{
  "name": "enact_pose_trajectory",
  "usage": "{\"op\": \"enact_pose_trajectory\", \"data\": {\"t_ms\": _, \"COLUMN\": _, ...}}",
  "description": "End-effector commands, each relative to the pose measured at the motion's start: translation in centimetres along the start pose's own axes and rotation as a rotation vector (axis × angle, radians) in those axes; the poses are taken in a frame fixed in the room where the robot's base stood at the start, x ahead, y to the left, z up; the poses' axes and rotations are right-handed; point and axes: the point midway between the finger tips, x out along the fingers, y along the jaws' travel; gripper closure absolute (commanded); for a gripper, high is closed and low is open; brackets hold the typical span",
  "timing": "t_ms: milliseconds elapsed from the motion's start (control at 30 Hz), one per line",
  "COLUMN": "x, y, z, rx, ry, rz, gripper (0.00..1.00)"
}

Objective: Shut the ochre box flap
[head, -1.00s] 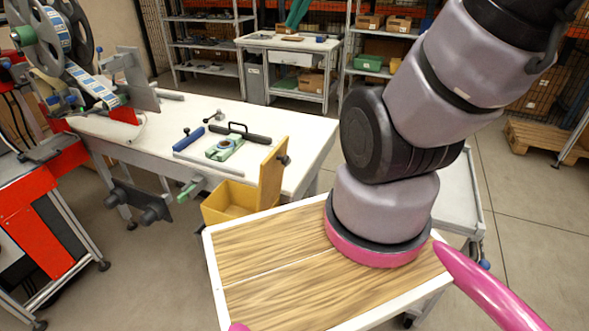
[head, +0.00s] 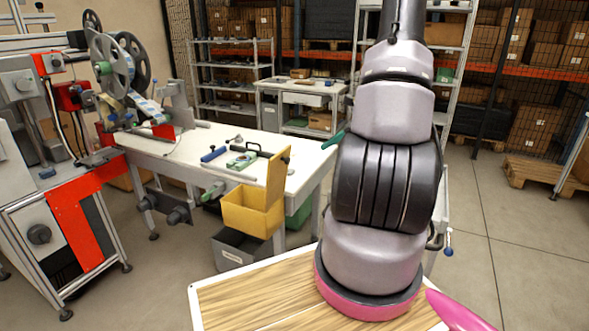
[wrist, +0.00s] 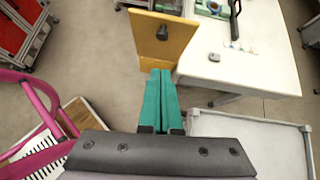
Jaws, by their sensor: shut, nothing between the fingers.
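The ochre box (head: 245,212) is at the front of the white workbench, with its top open. Its ochre flap (head: 277,180) stands upright along the box's right side, with a dark knob (head: 286,154) on its outer face. In the wrist view the flap (wrist: 150,45) and knob (wrist: 162,32) are just beyond my gripper (wrist: 160,72). Its green fingers are shut and empty, with their tips near the flap's lower edge; I cannot tell whether they touch it. In the head view only a bit of my gripper (head: 326,145) shows, right of the flap, the rest behind my arm.
The white workbench (head: 180,148) carries a blue-handled tool (head: 213,154), a green fixture (head: 241,161) and a black handle. A grey bin (head: 232,255) is below the box. A reel machine (head: 110,65) stands at the left. A grey-topped cart (wrist: 250,140) is at right in the wrist view.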

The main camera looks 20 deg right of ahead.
Motion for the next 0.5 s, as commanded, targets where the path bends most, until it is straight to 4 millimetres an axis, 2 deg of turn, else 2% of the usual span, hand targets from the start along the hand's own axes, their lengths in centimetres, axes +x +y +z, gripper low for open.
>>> {"op": "enact_pose_trajectory", "data": {"t_ms": 33, "x": 0.1, "y": -0.4, "z": -0.9, "rx": 0.035, "ry": -0.005, "rz": -0.011, "gripper": 1.00}}
{"op": "enact_pose_trajectory", "data": {"t_ms": 100, "x": 0.3, "y": -0.7, "z": -1.5, "rx": 0.060, "ry": -0.009, "rz": -0.020, "gripper": 1.00}}
{"op": "enact_pose_trajectory", "data": {"t_ms": 267, "x": 1.5, "y": -0.8, "z": -1.7, "rx": 0.069, "ry": -0.012, "rz": -0.022, "gripper": 1.00}}
{"op": "enact_pose_trajectory", "data": {"t_ms": 500, "x": 6.1, "y": -0.8, "z": -1.6, "rx": 0.068, "ry": -0.011, "rz": -0.018, "gripper": 1.00}}
